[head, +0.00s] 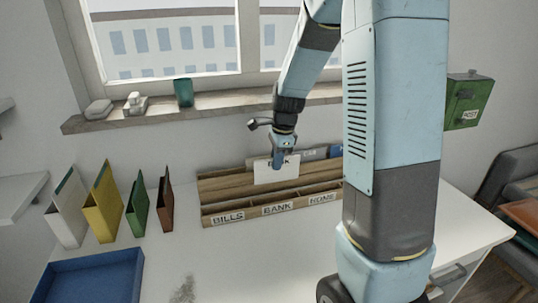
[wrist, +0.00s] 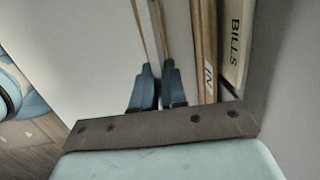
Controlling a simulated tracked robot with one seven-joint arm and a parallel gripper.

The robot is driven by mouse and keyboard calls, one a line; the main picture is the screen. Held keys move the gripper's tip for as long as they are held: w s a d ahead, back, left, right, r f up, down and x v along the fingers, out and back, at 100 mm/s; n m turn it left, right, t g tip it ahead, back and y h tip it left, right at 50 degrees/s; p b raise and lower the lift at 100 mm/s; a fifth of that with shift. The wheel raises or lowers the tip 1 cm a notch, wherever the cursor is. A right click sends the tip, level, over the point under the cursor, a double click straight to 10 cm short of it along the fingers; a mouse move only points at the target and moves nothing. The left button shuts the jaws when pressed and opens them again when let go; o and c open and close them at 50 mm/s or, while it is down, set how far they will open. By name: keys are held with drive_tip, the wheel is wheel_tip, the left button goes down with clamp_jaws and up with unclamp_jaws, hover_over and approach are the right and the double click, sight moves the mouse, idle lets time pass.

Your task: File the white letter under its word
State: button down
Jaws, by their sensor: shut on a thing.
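The white letter (head: 270,175) hangs upright from my gripper (head: 278,163) in the head view. Dark writing near its top looks like BANK but is partly covered by the fingers. My gripper is shut on the letter's top edge and holds it over the middle of the wooden sorter (head: 215,191). The front labels read BILLS (head: 228,217), BANK (head: 277,209) and HOME (head: 322,198). The letter is above and behind the BANK label; whether its lower edge is inside a slot is unclear. The wrist view shows the blue fingers (wrist: 158,78) close together around a thin edge.
Greyish and blue cards (head: 315,154) stand at the sorter's back; one has unclear lettering. Coloured folders (head: 103,205) stand to the left, with a blue tray (head: 95,278) in front. A green box (head: 468,100) hangs on the right wall. The desk before the sorter is mostly clear.

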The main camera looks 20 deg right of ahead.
drive_tip(key=shift+w+d, duration=0.1)
drive_tip(key=shift+a, duration=0.25)
drive_tip(key=shift+g, duration=0.5)
drive_tip(key=shift+f, duration=5.4)
drive_tip(key=shift+f, duration=0.1)
drive_tip(key=shift+a, duration=0.1)
